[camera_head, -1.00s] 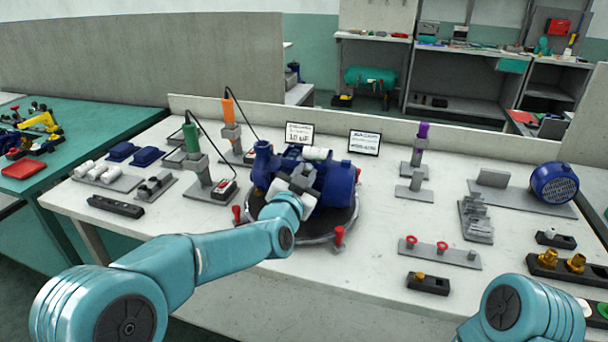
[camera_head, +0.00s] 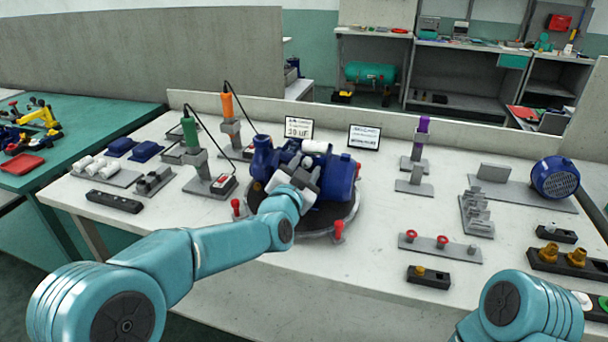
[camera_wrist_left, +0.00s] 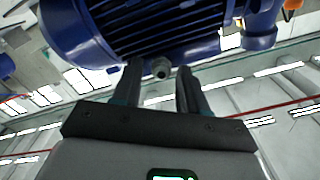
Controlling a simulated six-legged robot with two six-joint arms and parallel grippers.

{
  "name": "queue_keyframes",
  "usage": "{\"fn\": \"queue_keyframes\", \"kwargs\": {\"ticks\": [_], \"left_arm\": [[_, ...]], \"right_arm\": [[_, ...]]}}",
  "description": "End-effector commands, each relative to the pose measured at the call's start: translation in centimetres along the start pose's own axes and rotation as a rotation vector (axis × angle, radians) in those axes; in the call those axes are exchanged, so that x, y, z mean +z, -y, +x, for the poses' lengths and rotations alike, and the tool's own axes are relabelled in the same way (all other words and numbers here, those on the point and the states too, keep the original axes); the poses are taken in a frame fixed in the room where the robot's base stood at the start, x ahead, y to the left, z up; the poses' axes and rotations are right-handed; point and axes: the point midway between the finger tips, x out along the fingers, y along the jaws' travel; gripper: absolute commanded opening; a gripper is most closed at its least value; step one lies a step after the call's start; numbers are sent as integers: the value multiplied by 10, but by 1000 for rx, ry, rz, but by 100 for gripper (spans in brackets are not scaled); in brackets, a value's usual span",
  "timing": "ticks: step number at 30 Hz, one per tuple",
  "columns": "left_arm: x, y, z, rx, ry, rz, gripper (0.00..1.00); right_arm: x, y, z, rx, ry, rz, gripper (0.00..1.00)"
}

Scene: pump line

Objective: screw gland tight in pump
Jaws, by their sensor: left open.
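The blue pump (camera_head: 337,182) sits on a round dark turntable (camera_head: 347,221) in the middle of the bench. My left gripper (camera_head: 308,175) is in front of the pump, and its fingers partly cover the pump's near side. In the left wrist view the ribbed blue pump body (camera_wrist_left: 150,30) fills the top. A small grey round fitting (camera_wrist_left: 161,68), which looks like the gland, sticks out of its edge. My left gripper (camera_wrist_left: 158,77) is open, with one finger on each side of this fitting. Gaps show between fitting and fingers. My right gripper is out of view.
Red-topped posts (camera_head: 338,230) stand at the turntable's rim. Green (camera_head: 190,130) and orange (camera_head: 227,106) handled tools stand in holders at left, with cables. A strip with red rings (camera_head: 440,245) and a black block with brass fittings (camera_head: 557,260) lie at right.

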Motion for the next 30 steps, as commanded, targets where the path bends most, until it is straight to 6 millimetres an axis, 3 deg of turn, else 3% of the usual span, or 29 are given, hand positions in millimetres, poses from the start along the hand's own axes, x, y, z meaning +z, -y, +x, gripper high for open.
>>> {"fn": "queue_keyframes", "kwargs": {"ticks": [3, 14, 22, 30], "left_arm": [[3, -1, 0, -1, -2, -98, 42], [0, 0, 0, -1, 0, -142, 42], [3, -1, 0, -2, -3, -373, 42], [0, 1, 0, -1, -1, -441, 42]], "right_arm": [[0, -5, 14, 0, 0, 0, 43], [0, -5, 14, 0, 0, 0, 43], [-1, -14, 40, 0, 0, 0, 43], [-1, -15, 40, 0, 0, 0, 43]]}}
